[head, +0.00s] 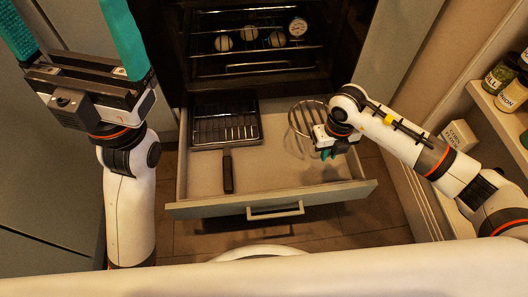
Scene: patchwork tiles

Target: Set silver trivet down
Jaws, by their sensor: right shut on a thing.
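The silver trivet (303,116) is a round wire rack over the right half of the open drawer (270,180). My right gripper (327,153) is shut on its near right edge and hides that part. I cannot tell whether the trivet touches the drawer floor or hangs just above it. My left gripper (66,22) is at the upper left with its teal fingers wide apart and nothing between them, away from the drawer.
A dark grill pan (225,124) with a black handle lies in the drawer's left half. The drawer's front right floor is clear. Behind is an open oven (255,68) with racks and several round items. Shelves with jars (503,72) and a white box (458,135) stand right.

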